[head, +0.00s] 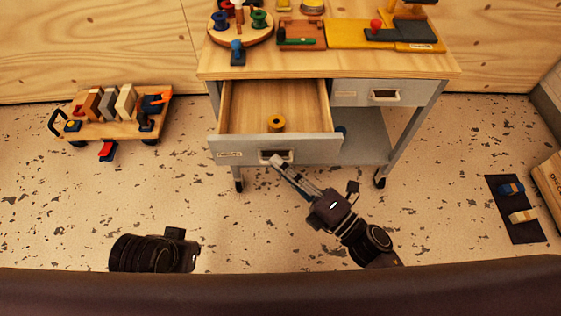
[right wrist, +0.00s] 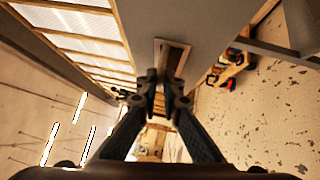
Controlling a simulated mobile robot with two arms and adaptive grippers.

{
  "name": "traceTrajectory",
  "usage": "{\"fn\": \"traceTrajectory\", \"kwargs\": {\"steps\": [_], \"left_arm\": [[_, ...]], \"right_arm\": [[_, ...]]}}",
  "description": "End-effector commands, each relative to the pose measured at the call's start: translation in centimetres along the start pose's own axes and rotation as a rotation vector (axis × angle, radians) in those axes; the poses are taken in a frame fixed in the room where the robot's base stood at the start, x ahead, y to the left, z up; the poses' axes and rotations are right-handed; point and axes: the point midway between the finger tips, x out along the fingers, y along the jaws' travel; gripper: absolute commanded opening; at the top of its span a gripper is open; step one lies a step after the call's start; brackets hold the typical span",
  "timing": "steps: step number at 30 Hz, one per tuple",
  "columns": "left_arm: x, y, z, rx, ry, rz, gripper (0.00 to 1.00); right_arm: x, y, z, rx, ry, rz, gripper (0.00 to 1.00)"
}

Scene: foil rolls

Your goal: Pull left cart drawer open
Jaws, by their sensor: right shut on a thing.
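The left drawer (head: 240,148) of the grey cart is pulled well out, and its wooden inside shows. The drawer's handle (head: 277,156) is on the middle of the front panel. My right gripper (head: 284,166) is shut on this handle. In the right wrist view the fingers (right wrist: 168,92) close at the handle (right wrist: 178,58) on the grey front. My left wrist (head: 150,255) is low at the left, away from the cart; its fingers do not show.
The cart's wooden top (head: 330,66) carries a round rack and a yellow board. The right drawer (head: 372,94) is shut. A wooden trolley (head: 110,125) with blocks stands left, a red-blue item (head: 107,150) before it. A dark mat (head: 516,210) lies right. Floor in front is clear.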

Motion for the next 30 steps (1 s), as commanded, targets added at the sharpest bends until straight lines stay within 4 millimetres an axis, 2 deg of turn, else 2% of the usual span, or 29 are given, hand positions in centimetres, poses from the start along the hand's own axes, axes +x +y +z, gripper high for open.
{"fn": "traceTrajectory", "kwargs": {"steps": [6, 7, 12, 21, 26, 30], "left_arm": [[0.0, 0.1, -0.1, -0.001, 0.002, 0.001, 0.00], [0.0, 0.1, -0.1, -0.001, 0.002, 0.001, 0.00], [-0.1, 0.1, -0.1, -0.001, -0.001, 0.002, 0.00], [-0.1, 0.1, 0.0, 0.000, -0.001, 0.003, 0.00], [-0.1, 0.1, 0.0, 0.000, -0.002, 0.002, 0.00], [-0.1, 0.1, 0.1, 0.000, -0.002, 0.001, 0.00]], "right_arm": [[0.0, -0.1, 0.1, 0.000, -0.003, -0.003, 0.00], [0.0, -0.1, 0.1, 0.000, -0.003, -0.003, 0.08], [0.0, -0.1, 0.1, 0.000, -0.002, -0.002, 0.24], [-0.2, -0.1, 0.0, 0.000, -0.001, -0.002, 0.24], [-2.0, -0.1, 0.0, 0.001, -0.001, -0.005, 0.24], [-5.0, -0.2, 0.0, 0.002, -0.002, -0.007, 0.24]]}}
